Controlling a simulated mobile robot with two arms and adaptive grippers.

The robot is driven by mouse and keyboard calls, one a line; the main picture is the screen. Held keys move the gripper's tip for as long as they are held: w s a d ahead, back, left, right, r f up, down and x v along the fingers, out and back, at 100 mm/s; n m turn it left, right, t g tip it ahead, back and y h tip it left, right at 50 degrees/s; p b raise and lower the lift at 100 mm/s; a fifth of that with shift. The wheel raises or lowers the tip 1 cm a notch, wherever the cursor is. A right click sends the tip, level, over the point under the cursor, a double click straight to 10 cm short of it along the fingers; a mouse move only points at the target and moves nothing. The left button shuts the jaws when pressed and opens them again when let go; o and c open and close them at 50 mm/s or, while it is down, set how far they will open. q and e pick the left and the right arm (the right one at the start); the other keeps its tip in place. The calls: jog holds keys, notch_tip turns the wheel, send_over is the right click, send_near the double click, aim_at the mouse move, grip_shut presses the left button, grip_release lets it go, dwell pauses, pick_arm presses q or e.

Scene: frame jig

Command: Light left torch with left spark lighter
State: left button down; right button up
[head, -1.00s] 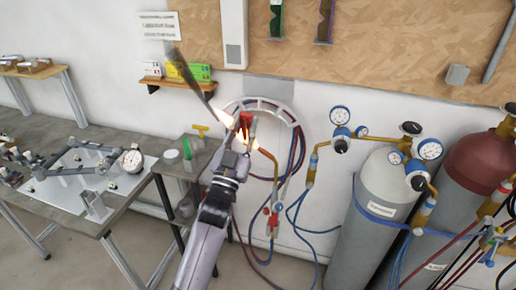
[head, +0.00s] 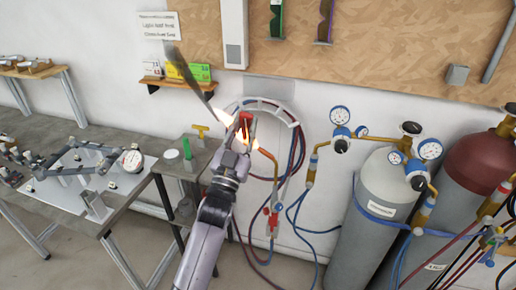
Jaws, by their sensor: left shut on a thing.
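The left torch (head: 274,178) hangs on the wall, its copper tube bending up and left to a tip beside my gripper. Red and blue valves (head: 270,219) sit at its lower end. My left gripper (head: 243,140) is at the torch tip, shut on a small, mostly hidden thing, apparently the spark lighter (head: 250,121), of which a red part shows. Orange flame (head: 255,143) burns at the tip and around the fingers, and dark smoke (head: 186,73) trails up to the left. Whether lighter and torch touch cannot be told. My right gripper is out of view.
A hose hanger (head: 284,111) with red and blue hoses is behind the gripper. Grey and maroon gas cylinders (head: 377,190) with gauges stand at right. A workbench (head: 130,222) with a frame jig is at left, and a small side table (head: 199,158) stands close to my arm.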

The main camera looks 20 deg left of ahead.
pick_arm(q)
jog(key=shift+s+d, duration=0.1)
jog(key=shift+s, duration=0.4)
jog(key=s+d+p, duration=0.1)
jog(key=s+p, duration=0.1)
jog(key=s, duration=1)
jog(key=shift+f+p, duration=0.35)
jog(key=shift+f, duration=0.1)
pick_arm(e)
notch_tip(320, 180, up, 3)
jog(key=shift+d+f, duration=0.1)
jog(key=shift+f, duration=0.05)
pick_arm(q)
jog(key=s+f+b, duration=0.3)
jog(key=s+f, duration=0.3)
jog(key=f, duration=0.3)
jog(key=s+f+y+b, duration=0.1)
jog(key=s+f+b, duration=0.3)
jog(key=s+f, duration=0.3)
notch_tip(320, 180, down, 2)
jog(key=shift+s+a+f+n+y, duration=0.2)
jog(key=shift+a+n+y, duration=0.1)
jog(key=shift+a+n, duration=0.1)
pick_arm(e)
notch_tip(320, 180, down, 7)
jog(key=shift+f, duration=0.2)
